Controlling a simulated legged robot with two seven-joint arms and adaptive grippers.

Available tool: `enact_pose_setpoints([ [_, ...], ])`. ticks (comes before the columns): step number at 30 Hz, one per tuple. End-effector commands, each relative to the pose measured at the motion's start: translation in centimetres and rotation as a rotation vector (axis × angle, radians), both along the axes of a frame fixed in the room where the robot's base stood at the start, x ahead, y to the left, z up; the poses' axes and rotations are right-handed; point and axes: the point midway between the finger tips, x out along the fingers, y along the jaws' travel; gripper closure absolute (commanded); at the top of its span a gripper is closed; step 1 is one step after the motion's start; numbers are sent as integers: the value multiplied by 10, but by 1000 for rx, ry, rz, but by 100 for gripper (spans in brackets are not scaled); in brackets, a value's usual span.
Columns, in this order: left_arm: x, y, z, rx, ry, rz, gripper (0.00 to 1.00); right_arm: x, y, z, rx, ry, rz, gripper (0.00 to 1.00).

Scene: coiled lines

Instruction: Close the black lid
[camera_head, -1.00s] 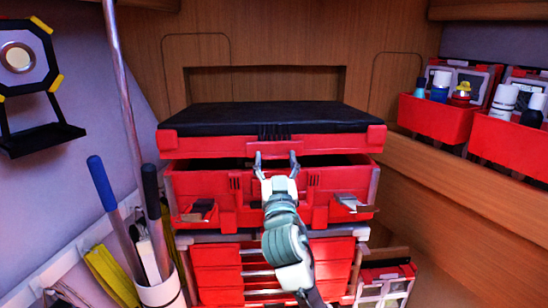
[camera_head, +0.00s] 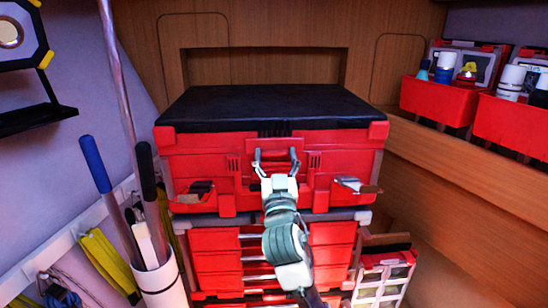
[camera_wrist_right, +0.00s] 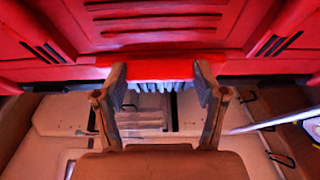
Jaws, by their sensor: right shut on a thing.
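The black lid (camera_head: 275,105) with its red rim lies flat on the red toolbox (camera_head: 210,165), and no dark gap shows between them at the front. My right gripper (camera_head: 276,158) is at the middle of the toolbox front, just below the lid's rim. In the right wrist view its two fingers (camera_wrist_right: 160,82) stand on either side of a red ridged front latch (camera_wrist_right: 160,68), shut on it. The rest of the latch is hidden behind the gripper. My left gripper is not in view.
A red drawer unit (camera_head: 218,262) stands under the toolbox. A white holder (camera_head: 160,285) with long-handled tools is close on the left. Red bins (camera_head: 437,100) with bottles sit on the right ledge. A recessed wooden wall (camera_head: 265,65) is behind.

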Motion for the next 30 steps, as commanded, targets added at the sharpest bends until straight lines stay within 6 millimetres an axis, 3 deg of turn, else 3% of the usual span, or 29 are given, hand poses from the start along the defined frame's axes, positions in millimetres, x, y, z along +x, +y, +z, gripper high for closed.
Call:
enact_pose_setpoints([
  [2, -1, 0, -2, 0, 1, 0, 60, 4, 4, -12, -3, 25, 4, 92],
  [3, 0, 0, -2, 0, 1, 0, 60, 4, 4, -12, -3, 25, 5, 19],
  [5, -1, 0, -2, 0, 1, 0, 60, 4, 4, -12, -3, 24, 5, 4],
  [17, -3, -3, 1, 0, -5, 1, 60, -1, 1, -8, 0, 14, 2, 4],
  [20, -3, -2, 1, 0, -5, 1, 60, -12, 1, -14, 1, 13, 3, 4],
  [30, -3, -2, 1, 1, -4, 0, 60, -79, 3, -44, 1, 16, 5, 4],
])
